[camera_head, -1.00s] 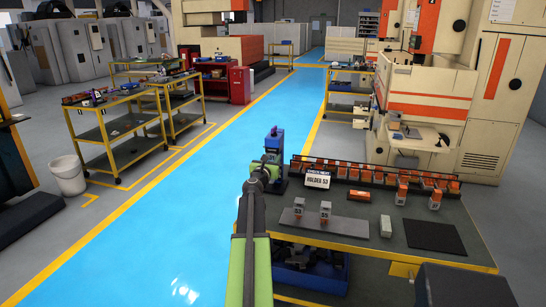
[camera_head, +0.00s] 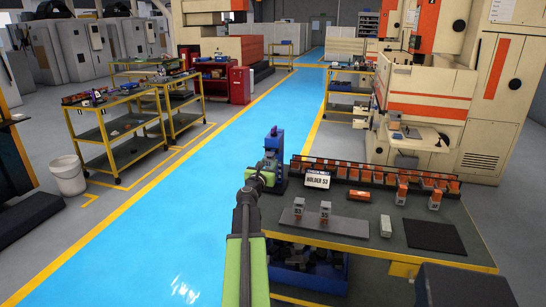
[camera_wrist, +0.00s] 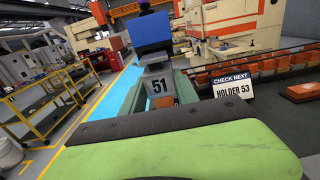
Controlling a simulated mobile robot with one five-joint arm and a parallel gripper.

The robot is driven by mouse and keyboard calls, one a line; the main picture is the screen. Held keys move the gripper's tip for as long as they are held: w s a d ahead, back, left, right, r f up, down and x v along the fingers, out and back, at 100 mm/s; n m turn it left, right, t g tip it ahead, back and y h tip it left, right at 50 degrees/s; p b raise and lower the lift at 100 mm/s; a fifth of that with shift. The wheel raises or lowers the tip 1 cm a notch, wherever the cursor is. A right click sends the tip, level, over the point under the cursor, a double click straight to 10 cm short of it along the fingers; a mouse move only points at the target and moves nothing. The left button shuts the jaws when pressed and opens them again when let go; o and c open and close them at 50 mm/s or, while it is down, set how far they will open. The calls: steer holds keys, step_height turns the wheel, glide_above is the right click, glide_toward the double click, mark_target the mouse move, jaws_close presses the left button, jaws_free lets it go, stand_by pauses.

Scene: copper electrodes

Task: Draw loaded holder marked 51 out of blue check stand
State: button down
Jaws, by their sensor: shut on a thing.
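The blue check stand (camera_head: 274,140) stands upright at the left end of the bench. Its blue top (camera_wrist: 151,30) shows large in the wrist view. The grey holder marked 51 (camera_wrist: 158,87) is in front of it in the wrist view, label facing me, with a little orange below. My gripper (camera_wrist: 161,92) is shut on this holder, fingers at its sides. In the head view my gripper (camera_head: 268,178) is just in front of the stand and hides much of the holder. Whether the holder still touches the stand I cannot tell.
A sign (camera_head: 317,179) reading "Holder 53" stands right of the stand, before a long rack (camera_head: 340,172) of orange electrodes. Two grey holders stand on a grey plate (camera_head: 308,224). A dark mat (camera_head: 433,236) lies further right. The blue aisle (camera_head: 190,220) left of the bench is clear.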

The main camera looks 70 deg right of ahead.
steer(key=shift+s+a, duration=0.1)
steer(key=shift+a, duration=1.55)
